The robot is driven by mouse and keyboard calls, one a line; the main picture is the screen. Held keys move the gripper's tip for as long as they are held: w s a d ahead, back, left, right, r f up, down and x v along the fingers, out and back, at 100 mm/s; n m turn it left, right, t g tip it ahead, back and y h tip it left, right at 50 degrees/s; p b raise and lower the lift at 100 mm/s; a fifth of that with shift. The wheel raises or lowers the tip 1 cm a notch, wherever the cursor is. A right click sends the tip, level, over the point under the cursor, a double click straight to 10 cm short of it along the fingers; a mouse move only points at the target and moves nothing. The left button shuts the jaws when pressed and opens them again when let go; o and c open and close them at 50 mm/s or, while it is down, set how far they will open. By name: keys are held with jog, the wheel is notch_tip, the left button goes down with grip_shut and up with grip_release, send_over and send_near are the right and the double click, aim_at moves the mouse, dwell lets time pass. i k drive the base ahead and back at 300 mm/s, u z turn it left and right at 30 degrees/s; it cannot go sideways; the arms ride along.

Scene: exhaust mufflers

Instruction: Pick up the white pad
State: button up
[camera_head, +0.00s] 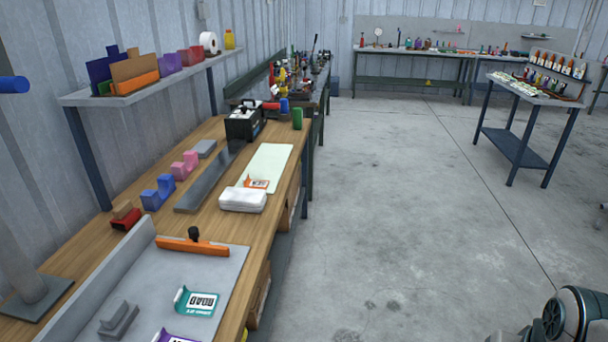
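A thick white pad (243,199) with rounded edges lies on the wooden workbench (228,133), near its right edge. A small orange and white card (257,183) stands just behind it, at the near end of a flat pale green mat (266,160). The pad's top and front are unobstructed. Part of my own arm shows at the bottom right corner, but no gripper fingers are in view, and nothing touches the pad.
A grey tray (225,264) with an orange-and-black tool (193,243) is nearest. A dark grey plate (209,183) and blue block (158,192) lie left of the pad. A black box (243,122) stands farther back. A shelf (150,86) overhangs the left side. Open concrete floor is right.

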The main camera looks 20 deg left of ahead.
aim_at(241, 200)
jog(key=u, duration=0.05)
jog(key=i, duration=1.6)
jog(key=u, duration=0.65)
jog(key=i, duration=1.15)
jog(key=u, duration=1.8)
jog(key=i, duration=0.8)
jog(key=u, duration=0.55)
